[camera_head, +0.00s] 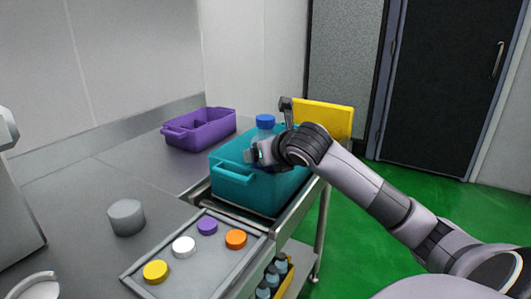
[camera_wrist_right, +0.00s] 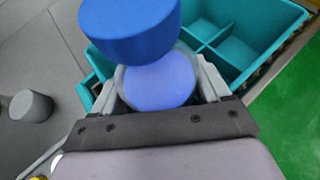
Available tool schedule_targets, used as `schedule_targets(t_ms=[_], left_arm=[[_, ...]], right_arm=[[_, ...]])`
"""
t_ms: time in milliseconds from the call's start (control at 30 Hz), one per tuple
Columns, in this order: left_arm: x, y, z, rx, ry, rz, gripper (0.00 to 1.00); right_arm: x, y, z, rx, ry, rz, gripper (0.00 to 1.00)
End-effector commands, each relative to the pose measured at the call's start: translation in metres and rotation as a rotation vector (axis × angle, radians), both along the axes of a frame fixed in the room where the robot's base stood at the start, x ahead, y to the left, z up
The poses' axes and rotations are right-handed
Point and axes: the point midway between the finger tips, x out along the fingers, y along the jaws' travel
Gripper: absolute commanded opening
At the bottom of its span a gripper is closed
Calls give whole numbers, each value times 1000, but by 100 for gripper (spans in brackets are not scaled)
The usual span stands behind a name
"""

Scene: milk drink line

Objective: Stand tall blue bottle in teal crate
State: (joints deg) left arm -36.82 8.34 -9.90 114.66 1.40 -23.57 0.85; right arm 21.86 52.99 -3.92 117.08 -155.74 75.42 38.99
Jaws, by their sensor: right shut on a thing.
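The tall blue bottle has a blue cap (camera_head: 265,121) and a pale translucent body. It is upright or nearly so over the teal crate (camera_head: 236,191); its lower part is hidden, so I cannot tell whether it touches the crate floor. My right gripper (camera_head: 268,152) is at the crate's rim, shut on the bottle. In the right wrist view the bottle's blue cap (camera_wrist_right: 130,28) and bluish body (camera_wrist_right: 160,82) are between the fingers of my right gripper (camera_wrist_right: 158,92). The crate's divided compartments (camera_wrist_right: 238,35) show beyond.
A purple crate (camera_head: 200,130) stands behind on the counter. A grey cylinder (camera_head: 126,218) and a tray (camera_head: 205,262) with several coloured caps are in front. A yellow panel (camera_head: 325,118) stands behind the teal crate. Small bottles sit on a lower shelf.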

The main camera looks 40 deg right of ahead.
Motion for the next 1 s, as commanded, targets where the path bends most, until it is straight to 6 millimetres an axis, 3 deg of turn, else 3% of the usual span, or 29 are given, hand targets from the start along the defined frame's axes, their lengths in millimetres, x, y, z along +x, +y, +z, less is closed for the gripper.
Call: schedule_targets(t_ms=[167, 200, 267, 667, 1000], left_arm=[[0, 0, -7, 0, 2, 1, 74], [0, 0, -6, 0, 4, 0, 74], [0, 0, -5, 0, 5, 0, 74], [1, 0, 1, 1, -1, -1, 74], [0, -1, -11, -2, 6, 0, 74]], right_arm=[[0, 0, -3, -2, -6, 0, 22], [0, 0, -4, 0, 1, -1, 83], [0, 0, -3, 0, 1, -1, 100], [-2, 1, 2, -1, 0, 0, 100], [-53, 17, 29, -4, -2, 2, 100]])
